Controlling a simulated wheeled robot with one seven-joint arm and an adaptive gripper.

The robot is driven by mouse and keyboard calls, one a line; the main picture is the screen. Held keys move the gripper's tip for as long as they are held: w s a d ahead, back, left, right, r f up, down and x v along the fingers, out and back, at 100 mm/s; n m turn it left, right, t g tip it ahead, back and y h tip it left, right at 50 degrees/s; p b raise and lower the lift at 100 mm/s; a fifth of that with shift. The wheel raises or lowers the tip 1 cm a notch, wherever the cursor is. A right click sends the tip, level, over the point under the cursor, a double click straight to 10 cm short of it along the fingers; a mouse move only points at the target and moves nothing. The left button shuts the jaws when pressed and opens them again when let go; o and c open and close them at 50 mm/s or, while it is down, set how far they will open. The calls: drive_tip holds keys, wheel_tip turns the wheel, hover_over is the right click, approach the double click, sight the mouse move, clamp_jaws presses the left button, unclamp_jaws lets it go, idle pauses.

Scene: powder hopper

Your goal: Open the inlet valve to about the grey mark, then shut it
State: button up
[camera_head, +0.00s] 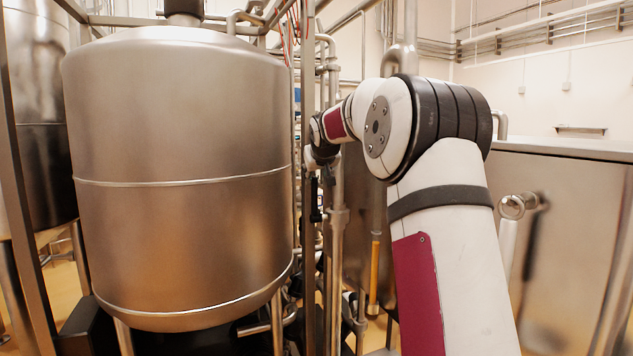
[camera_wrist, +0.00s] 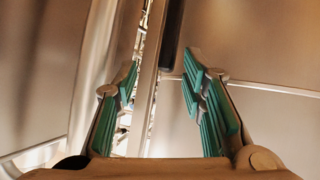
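My gripper (camera_wrist: 162,68) is open in the wrist view, with a green-padded finger on each side and nothing held between them. A vertical metal post (camera_wrist: 143,110) runs behind the gap. A dark, narrow upright bar (camera_wrist: 172,35) shows beyond the fingertips; I cannot tell whether it is part of the inlet valve. In the head view my gripper (camera_head: 316,198) is small and dark, pointing down beside the pipes right of the big tank. I cannot make out the inlet valve or the grey mark in either view.
A large steel tank (camera_head: 180,130) fills the left of the head view. Upright pipes (camera_head: 337,240) crowd close to my gripper. A yellow upright tube (camera_head: 375,275) hangs behind my arm. A steel cabinet (camera_head: 570,230) stands at the right.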

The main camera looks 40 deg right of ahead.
drive_tip(key=shift+s+a+f+t, duration=0.15)
drive_tip(key=shift+s+f+t, duration=0.3)
drive_tip(key=shift+s+t, duration=0.15)
drive_tip(key=t+y+p, duration=0.1)
drive_tip(key=t+p, duration=0.2)
drive_tip(key=t, duration=0.3)
approach(316, 184)
drive_tip(key=shift+n, duration=0.4)
drive_tip(key=x, duration=1.1)
drive_tip(key=shift+p, duration=0.3)
clamp_jaws()
